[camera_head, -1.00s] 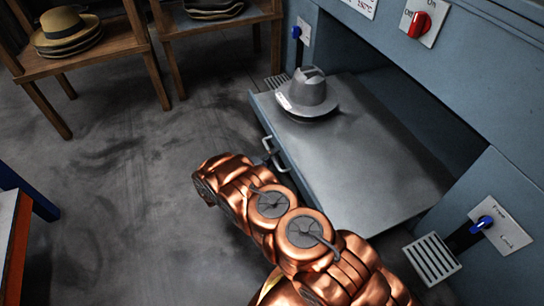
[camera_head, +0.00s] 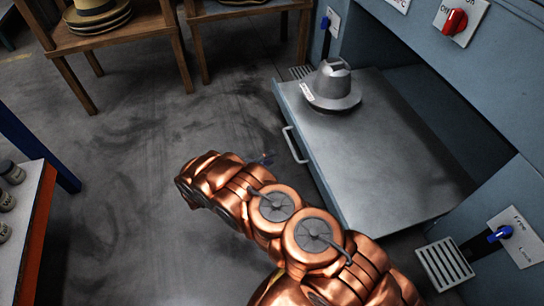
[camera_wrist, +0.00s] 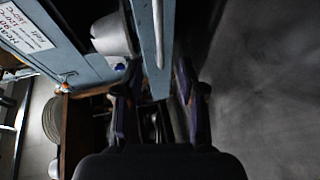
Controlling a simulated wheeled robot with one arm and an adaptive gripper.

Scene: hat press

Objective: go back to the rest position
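My gripper is mostly hidden behind my copper arm in the head view, with only its small dark tips (camera_head: 265,160) showing. They are to the left of the drawer handle (camera_head: 294,146) and apart from it. In the wrist view my gripper (camera_wrist: 157,98) has its two purple-dark fingers spread apart, with nothing held between them. The pulled-out metal press drawer (camera_head: 385,165) carries a grey hat form (camera_head: 334,84) at its far end. In the wrist view the drawer edge (camera_wrist: 146,50) and handle (camera_wrist: 158,25) lie beyond the fingers.
The blue press body (camera_head: 400,35) has a red knob (camera_head: 455,21) and a blue switch (camera_head: 500,234). A table with jars (camera_head: 40,215) stands at the left. Wooden stands (camera_head: 120,43) with hats are at the back. The floor between is clear.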

